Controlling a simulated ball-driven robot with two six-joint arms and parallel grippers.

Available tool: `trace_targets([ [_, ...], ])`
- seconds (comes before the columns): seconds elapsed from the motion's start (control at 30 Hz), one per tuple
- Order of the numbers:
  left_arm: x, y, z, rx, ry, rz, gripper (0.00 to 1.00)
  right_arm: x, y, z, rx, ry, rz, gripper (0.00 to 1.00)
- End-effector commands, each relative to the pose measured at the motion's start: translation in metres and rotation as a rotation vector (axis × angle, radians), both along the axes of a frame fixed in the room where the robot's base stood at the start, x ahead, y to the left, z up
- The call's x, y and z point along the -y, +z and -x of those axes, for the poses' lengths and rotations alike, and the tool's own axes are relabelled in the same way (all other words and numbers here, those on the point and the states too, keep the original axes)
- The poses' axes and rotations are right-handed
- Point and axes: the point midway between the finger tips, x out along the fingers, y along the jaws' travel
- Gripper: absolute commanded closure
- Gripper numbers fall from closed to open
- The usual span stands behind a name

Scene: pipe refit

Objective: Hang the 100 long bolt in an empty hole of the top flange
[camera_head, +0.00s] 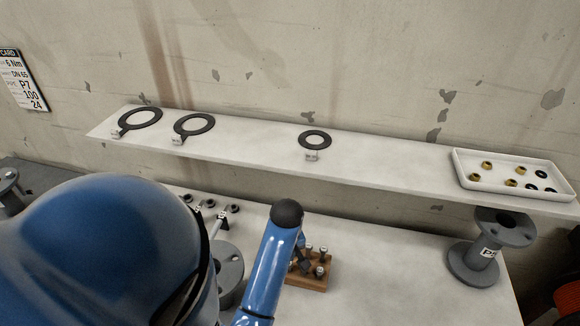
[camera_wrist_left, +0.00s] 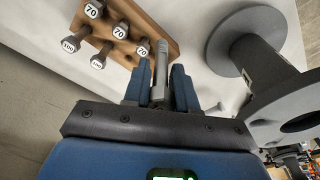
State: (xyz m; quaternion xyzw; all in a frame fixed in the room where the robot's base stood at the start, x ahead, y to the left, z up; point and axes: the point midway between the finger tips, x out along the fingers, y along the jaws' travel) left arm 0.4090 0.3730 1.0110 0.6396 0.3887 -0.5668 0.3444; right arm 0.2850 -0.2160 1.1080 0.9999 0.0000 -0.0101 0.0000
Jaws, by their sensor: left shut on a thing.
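My left gripper (camera_wrist_left: 156,88) is shut on a grey bolt (camera_wrist_left: 160,68) that stands between its two blue fingers; its number is not readable. In the head view my blue left forearm hides the left gripper. A wooden rack (camera_wrist_left: 155,30) beside the gripper holds several bolts with 70 and 100 labels, one of them a 100 bolt (camera_wrist_left: 98,62). The rack also shows in the head view (camera_head: 318,285). A grey flanged pipe piece (camera_wrist_left: 270,66) is right of the gripper, apart from the bolt. In the head view it is largely hidden (camera_head: 231,268).
A shelf (camera_head: 250,152) carries black ring gaskets (camera_head: 194,124) and a white tray (camera_head: 513,192) of small parts. Another flanged pipe (camera_head: 478,262) stands at the right. Small parts (camera_head: 210,203) lie at the bench's back.

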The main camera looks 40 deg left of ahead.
Motion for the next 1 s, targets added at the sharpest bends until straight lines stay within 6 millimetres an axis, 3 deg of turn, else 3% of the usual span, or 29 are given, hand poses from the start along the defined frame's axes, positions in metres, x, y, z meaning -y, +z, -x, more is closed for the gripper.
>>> trace_targets([
  [0.2, 0.020, 0.000, 0.037, 0.000, 0.000, 0.000, 1.00, 0.000, 0.004, 0.000, 0.000, 0.000, 0.000, 0.22],
  [0.4, 0.030, 0.000, 0.054, 0.001, 0.001, 0.000, 1.00, 0.000, 0.004, 0.000, 0.000, 0.000, 0.000, 0.22],
  [1.0, 0.034, 0.020, 0.062, 0.001, 0.001, 0.000, 1.00, 0.000, 0.028, 0.000, 0.000, 0.000, 0.000, 0.22],
])
